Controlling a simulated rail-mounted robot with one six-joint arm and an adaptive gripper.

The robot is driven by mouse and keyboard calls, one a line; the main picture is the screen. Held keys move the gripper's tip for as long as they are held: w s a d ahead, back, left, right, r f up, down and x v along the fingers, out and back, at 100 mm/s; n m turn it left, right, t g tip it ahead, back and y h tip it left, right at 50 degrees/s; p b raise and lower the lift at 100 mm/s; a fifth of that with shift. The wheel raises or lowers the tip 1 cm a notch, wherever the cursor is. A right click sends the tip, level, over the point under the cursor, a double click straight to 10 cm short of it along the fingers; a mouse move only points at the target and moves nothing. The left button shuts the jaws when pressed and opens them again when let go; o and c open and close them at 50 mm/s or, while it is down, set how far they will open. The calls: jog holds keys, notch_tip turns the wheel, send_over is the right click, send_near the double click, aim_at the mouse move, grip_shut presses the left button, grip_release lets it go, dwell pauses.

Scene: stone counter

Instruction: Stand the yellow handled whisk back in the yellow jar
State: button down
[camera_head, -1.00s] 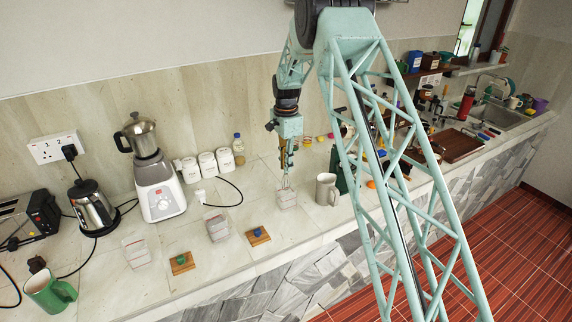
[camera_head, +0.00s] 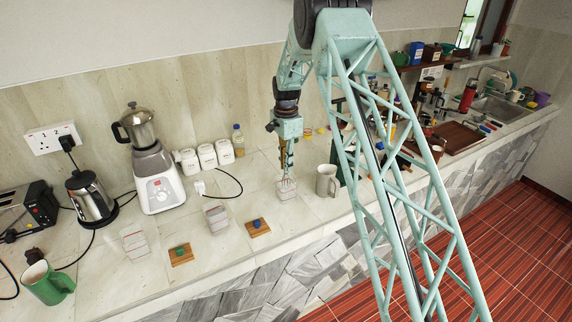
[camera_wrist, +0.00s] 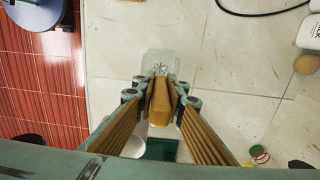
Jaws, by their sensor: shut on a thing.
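My gripper (camera_head: 286,152) points down and is shut on the whisk's yellow-brown handle (camera_wrist: 160,103). The whisk hangs upright, its wire end (camera_head: 287,183) down. The wires overlap the mouth of a clear jar (camera_head: 285,193) with reddish markings; I cannot tell how deep they reach. In the wrist view the wire end (camera_wrist: 160,68) shows over the same clear jar (camera_wrist: 158,57). Two similar clear jars stand to the left, a middle one (camera_head: 216,219) and a far left one (camera_head: 133,245). No jar's yellow colour is clearly visible.
A grey mug (camera_head: 326,182) stands close right of the jar under my gripper. Wooden blocks with a blue knob (camera_head: 257,227) and a green knob (camera_head: 180,254) lie near the front edge. A blender (camera_head: 158,183) and white canisters (camera_head: 207,157) stand behind.

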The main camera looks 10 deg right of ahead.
jog(key=shift+f+b, duration=0.55)
jog(key=shift+f, duration=0.75)
jog(key=c, duration=2.6)
grip_release()
jog(key=shift+o, duration=0.2)
notch_tip(320, 180, up, 12)
jog(key=shift+f, duration=0.25)
jog(key=shift+r, duration=0.25)
